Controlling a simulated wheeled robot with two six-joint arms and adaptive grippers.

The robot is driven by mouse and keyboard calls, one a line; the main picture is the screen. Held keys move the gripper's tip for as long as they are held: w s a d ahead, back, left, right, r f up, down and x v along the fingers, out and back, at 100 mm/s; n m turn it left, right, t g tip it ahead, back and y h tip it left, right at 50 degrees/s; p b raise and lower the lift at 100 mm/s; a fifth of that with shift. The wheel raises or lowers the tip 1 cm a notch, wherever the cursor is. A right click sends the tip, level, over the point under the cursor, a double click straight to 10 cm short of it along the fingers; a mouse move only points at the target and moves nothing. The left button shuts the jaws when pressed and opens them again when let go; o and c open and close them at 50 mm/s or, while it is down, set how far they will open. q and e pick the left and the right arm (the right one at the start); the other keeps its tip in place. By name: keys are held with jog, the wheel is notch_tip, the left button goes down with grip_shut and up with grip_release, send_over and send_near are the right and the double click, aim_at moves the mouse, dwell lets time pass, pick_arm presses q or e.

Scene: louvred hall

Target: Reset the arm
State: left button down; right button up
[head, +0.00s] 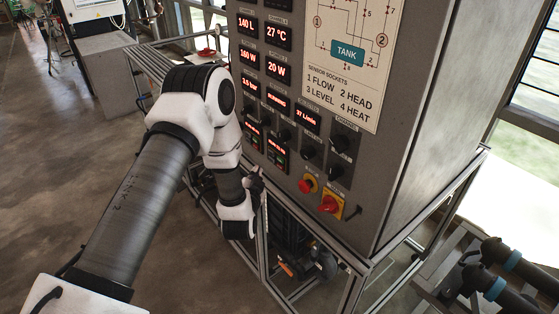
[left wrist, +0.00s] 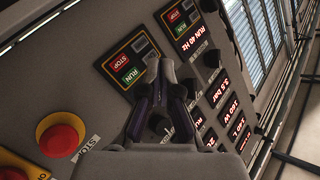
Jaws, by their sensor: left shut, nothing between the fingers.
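My left arm reaches in from the left in the head view. My left gripper (head: 258,186) is beside the front of the grey control cabinet (head: 420,150), low near its left edge. In the left wrist view its dark fingers (left wrist: 160,68) are together and hold nothing. They point across the panel face, with a RUN/STOP button pair (left wrist: 128,62) just past the tips to the left. A black knob (left wrist: 160,124) shows between the finger links. I cannot tell whether the fingertips touch the panel. My right gripper is in neither view.
A red emergency button (left wrist: 60,138) on yellow and a red-yellow rotary switch (head: 330,204) sit low on the panel. Lit red displays (head: 278,38) fill its upper part. A metal frame (head: 362,285) carries the cabinet. Dark pipes (head: 505,295) lie at lower right. Floor at left is open.

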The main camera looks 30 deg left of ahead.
pick_arm(q)
jog(key=shift+f, duration=0.1)
jog(key=s+d+f+m+g+h+b, duration=0.1)
jog(key=s+d+f+g+b, duration=0.2)
jog(key=f, duration=0.4)
jog(key=s+d+f+g+h+b, duration=0.1)
jog(key=s+d+f+h, duration=0.15)
jog(key=s+f, duration=0.4)
jog(key=s+d+f+m+g+h+b, duration=0.15)
jog(key=s+d+f, duration=0.25)
jog(key=f, duration=0.4)
jog(key=s+d+f+n+g, duration=0.1)
jog(key=s+n+g, duration=0.1)
jog(key=s, duration=0.5)
jog(key=s+d+f+n+g+h+b, duration=0.1)
jog(key=s+d+f+g, duration=0.1)
jog(key=s+g, duration=0.2)
jog(key=s+d+f+n+g, duration=0.1)
jog(key=s+f+n+g, duration=0.1)
jog(key=s, duration=0.8)
jog(key=shift+s+d+f+n+g+h, duration=0.3)
jog(key=shift+s+d+n+g, duration=0.1)
jog(key=shift+g, duration=0.45)
